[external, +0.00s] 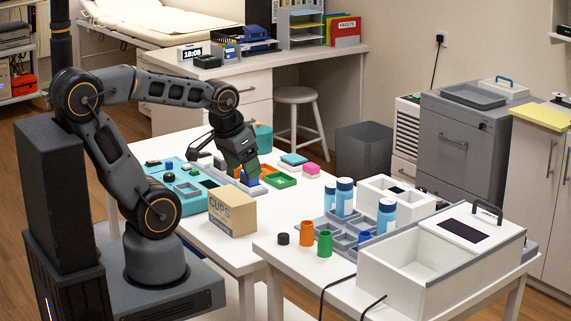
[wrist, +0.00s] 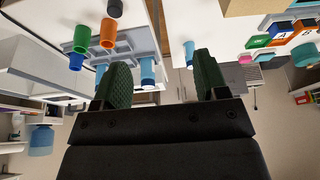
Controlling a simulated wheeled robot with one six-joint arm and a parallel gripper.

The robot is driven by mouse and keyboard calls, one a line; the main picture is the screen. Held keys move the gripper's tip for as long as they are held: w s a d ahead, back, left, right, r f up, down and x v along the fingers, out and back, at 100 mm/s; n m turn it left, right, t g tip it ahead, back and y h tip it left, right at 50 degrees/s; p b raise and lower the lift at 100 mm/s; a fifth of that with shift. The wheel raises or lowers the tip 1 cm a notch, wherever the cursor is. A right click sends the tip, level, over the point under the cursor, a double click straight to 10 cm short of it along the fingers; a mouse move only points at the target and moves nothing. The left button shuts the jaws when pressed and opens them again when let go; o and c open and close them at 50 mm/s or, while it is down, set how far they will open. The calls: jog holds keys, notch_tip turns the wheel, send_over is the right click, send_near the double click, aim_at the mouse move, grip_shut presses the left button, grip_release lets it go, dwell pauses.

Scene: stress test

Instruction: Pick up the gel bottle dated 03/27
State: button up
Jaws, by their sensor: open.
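Pale blue-white bottles with blue caps stand on the right-hand table in the external view: one bottle (external: 344,198) at the grey divided tray (external: 338,243), another bottle (external: 386,217) to its right. Their dates are too small to read, so I cannot tell which bears 03/27. My gripper (external: 243,174) has green finger pads, is open, and hangs over the left table, well left of these bottles. In the wrist view my gripper (wrist: 160,60) is empty; a blue bottle-like object (wrist: 148,70) and another blue object (wrist: 188,54) appear beyond the fingers.
A cardboard CUPS box (external: 232,212) stands at the left table's front edge. A large open white box (external: 405,262) occupies the right table's front. Small coloured trays lie beneath my gripper.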

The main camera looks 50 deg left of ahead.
jog(key=shift+o, duration=0.6)
